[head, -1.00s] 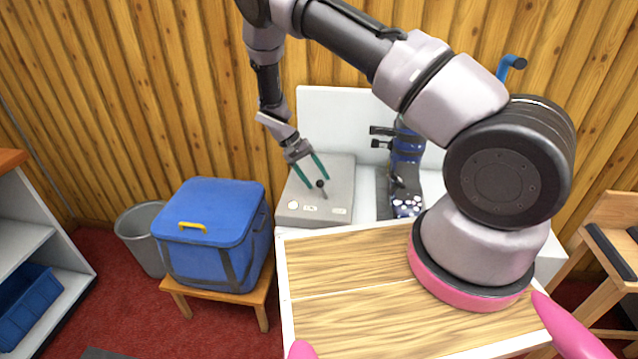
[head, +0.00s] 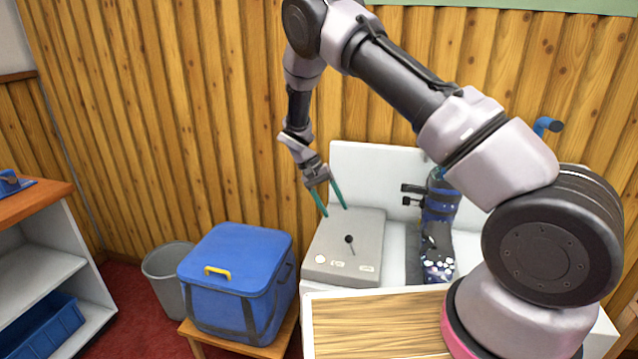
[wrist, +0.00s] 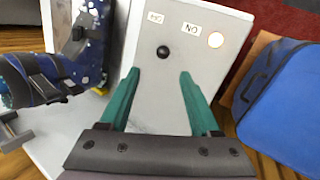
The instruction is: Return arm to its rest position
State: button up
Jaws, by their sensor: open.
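My gripper (head: 334,202) has two teal fingers, spread apart with nothing between them. In the head view it hangs above the back of a grey box (head: 330,226) that has a black-knobbed lever (head: 349,240) on top. In the wrist view my gripper (wrist: 160,78) points at the same grey box (wrist: 202,72), with the black knob (wrist: 163,52) beyond and between the fingertips. The fingers look clear of the lever.
A blue machine (head: 438,225) with black clamps stands right of the grey box on the white bench. A blue cooler bag (head: 235,265) sits on a wooden stool (head: 272,346) at left, beside a grey bin (head: 168,280). A shelf unit (head: 60,235) stands far left.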

jog(key=s+d+r+m+t+y, duration=0.1)
jog(key=s+d+r+y, duration=0.15)
jog(key=r, duration=0.75)
jog(key=s+d+r+t+y, duration=0.1)
jog(key=s+d+r, duration=0.15)
jog(key=r, duration=0.65)
jog(key=s+d+r+m+t+y, duration=0.15)
jog(key=d+r, duration=0.25)
jog(key=r, duration=0.6)
jog(key=s+d+r+t+y, duration=0.1)
jog(key=s+d+r+t, duration=0.2)
jog(key=s+r, duration=0.3)
jog(key=s+d+r+t+y, duration=0.1)
jog(key=s+d+r+t, duration=0.2)
jog(key=s, duration=1)
notch_tip(320, 180, up, 3)
jog(key=shift+s+d+f, duration=0.1)
jog(key=shift+s+d, duration=0.05)
jog(key=shift+d, duration=0.05)
